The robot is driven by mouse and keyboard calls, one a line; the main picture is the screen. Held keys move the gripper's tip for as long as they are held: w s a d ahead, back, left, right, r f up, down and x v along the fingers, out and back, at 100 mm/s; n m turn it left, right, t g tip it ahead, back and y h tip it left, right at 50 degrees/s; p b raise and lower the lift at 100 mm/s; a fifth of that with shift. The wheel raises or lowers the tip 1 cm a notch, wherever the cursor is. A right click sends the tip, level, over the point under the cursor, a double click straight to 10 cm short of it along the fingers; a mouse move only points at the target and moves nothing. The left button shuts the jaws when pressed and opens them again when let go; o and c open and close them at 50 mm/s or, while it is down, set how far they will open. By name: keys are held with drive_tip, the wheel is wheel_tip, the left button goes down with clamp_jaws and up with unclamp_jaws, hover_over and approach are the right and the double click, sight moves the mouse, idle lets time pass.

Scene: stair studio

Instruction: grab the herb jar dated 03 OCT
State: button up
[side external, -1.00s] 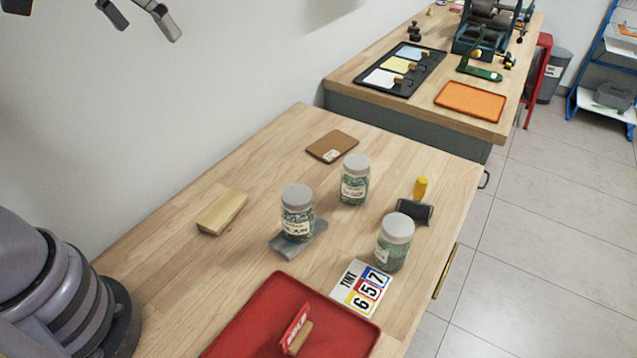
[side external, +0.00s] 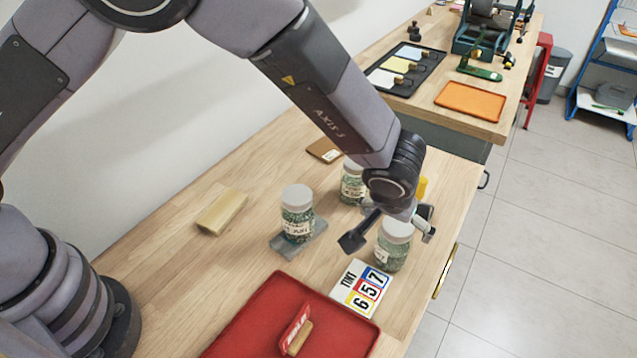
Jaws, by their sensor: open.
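Three herb jars with grey lids stand upright on the wooden table. One jar (side external: 297,215) stands on a grey plate (side external: 300,243) at the middle left. A second jar (side external: 351,184) stands farther back, partly hidden by my arm. A third jar (side external: 392,252) stands near the right edge, its top partly behind my gripper. The dates on the labels are too small to read, so I cannot tell which jar is dated 03 OCT. My gripper (side external: 388,240) is open and empty, with its fingers spread over and beside the third jar. I cannot tell whether it touches that jar.
A red tray (side external: 262,312) with a red sign (side external: 296,328) lies at the front. A wooden block (side external: 222,212) is at left, and a brown board (side external: 323,150) at the back.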

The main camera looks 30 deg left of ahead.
sight(395, 234)
drive_tip(key=x, duration=1)
drive_tip(key=shift+w+a, duration=0.25)
drive_tip(key=shift+w, duration=0.1)
drive_tip(key=c, duration=1.2)
drive_tip(key=shift+c, duration=0.4)
drive_tip(key=shift+r, duration=0.15)
